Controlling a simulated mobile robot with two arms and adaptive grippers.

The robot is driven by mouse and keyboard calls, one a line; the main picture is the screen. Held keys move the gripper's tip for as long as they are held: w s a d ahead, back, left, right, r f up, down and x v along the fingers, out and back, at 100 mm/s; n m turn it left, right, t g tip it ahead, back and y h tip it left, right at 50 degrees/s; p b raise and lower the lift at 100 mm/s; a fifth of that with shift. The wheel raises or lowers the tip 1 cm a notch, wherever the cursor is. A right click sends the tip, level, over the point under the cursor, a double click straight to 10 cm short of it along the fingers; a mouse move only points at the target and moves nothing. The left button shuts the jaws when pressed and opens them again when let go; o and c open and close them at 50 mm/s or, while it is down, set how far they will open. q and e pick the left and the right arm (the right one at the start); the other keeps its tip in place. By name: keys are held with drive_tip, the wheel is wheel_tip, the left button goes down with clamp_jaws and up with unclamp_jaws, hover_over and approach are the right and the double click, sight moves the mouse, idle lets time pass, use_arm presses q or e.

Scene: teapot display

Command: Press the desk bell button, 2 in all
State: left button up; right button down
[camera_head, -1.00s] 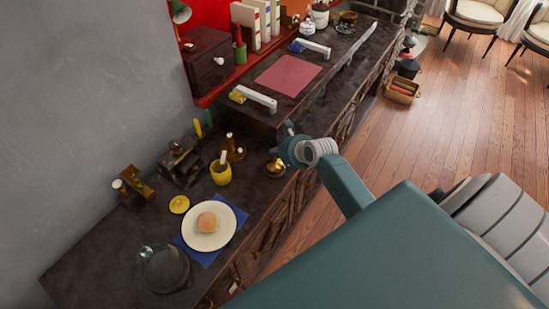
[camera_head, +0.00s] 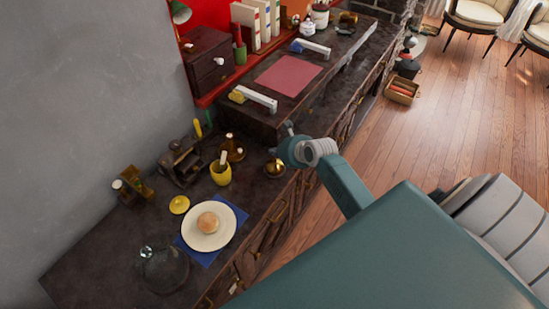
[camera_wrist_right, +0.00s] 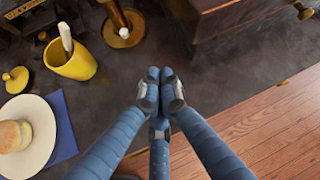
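The desk bell appears to be the small golden dome (camera_head: 275,168) near the front edge of the dark counter (camera_head: 110,238). My right wrist is just right of and partly above it in the head view. My right gripper (camera_wrist_right: 160,76) is seen from behind in the right wrist view, with its blue fingers together at the tips and nothing visible held between them. The bell does not show in the wrist view; the fingers likely cover it. I cannot tell whether the fingertips touch it. My left gripper is not in view.
A yellow cup (camera_head: 221,174) and a brass piece (camera_wrist_right: 124,30) stand close by. A white plate with a bun (camera_head: 208,223) lies on a blue napkin (camera_head: 238,213). A raised counter section (camera_head: 245,118) stands behind. Wooden floor (camera_head: 450,120) lies to the right.

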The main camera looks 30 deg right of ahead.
sight(276, 159)
drive_tip(key=shift+f, duration=0.2)
drive_tip(key=shift+f, duration=0.25)
drive_tip(key=shift+f, duration=0.65)
idle(1.0)
drive_tip(key=shift+r+p, duration=1.05)
drive_tip(key=shift+p, duration=0.2)
drive_tip(key=shift+r, duration=0.1)
wheel_tip(276, 159, up, 5)
drive_tip(key=p, duration=0.6)
